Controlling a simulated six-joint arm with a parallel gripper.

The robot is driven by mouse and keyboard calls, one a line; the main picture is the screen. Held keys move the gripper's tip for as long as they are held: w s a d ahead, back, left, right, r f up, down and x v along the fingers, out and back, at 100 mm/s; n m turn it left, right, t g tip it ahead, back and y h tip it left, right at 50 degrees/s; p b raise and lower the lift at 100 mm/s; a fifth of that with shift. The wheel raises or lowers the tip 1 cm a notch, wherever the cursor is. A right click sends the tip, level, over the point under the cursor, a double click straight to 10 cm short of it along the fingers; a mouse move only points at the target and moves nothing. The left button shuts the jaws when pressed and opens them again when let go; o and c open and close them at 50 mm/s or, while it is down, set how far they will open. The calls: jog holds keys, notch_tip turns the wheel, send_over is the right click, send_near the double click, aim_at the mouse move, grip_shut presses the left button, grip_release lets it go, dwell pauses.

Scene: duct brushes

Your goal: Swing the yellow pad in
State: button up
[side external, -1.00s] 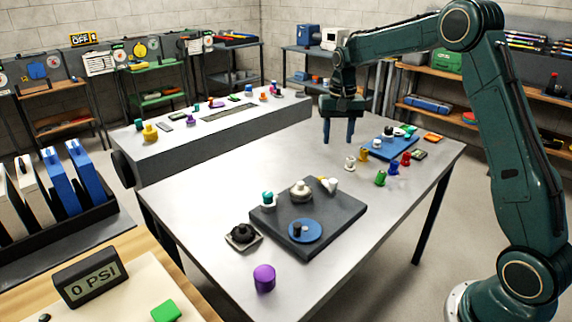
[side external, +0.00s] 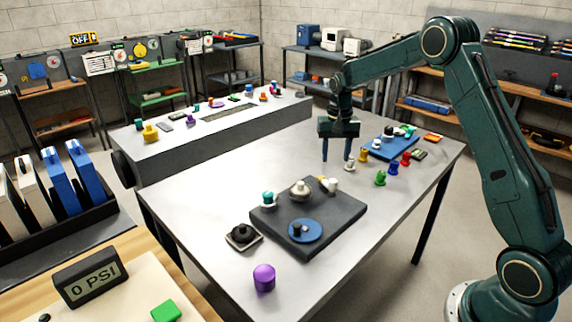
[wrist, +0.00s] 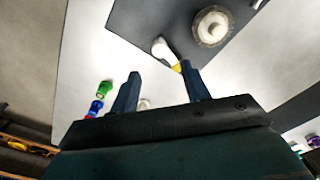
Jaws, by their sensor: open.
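A small yellow pad (side external: 323,180) sits at the back edge of the dark plate (side external: 340,212), beside a white cylinder (side external: 332,185). In the wrist view the yellow pad (wrist: 177,67) shows partly, by the tip of the right finger, next to the white cylinder (wrist: 160,47). My gripper (side external: 337,162) is open and empty, its fingers pointing down above the table behind the plate. In the wrist view my gripper (wrist: 159,70) has its fingers well apart. I cannot tell how high the fingertips are above the table.
The plate also carries a round pale knob (side external: 300,190), a teal-topped piece (side external: 268,198) and a blue disc (side external: 305,231). A white peg (side external: 350,165) stands close to one finger, with green, blue and red pegs to the right.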

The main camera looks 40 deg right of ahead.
aim_at(333, 180)
notch_tip(333, 180, down, 9)
jog(key=shift+r, duration=0.1)
dwell(0.4)
grip_shut()
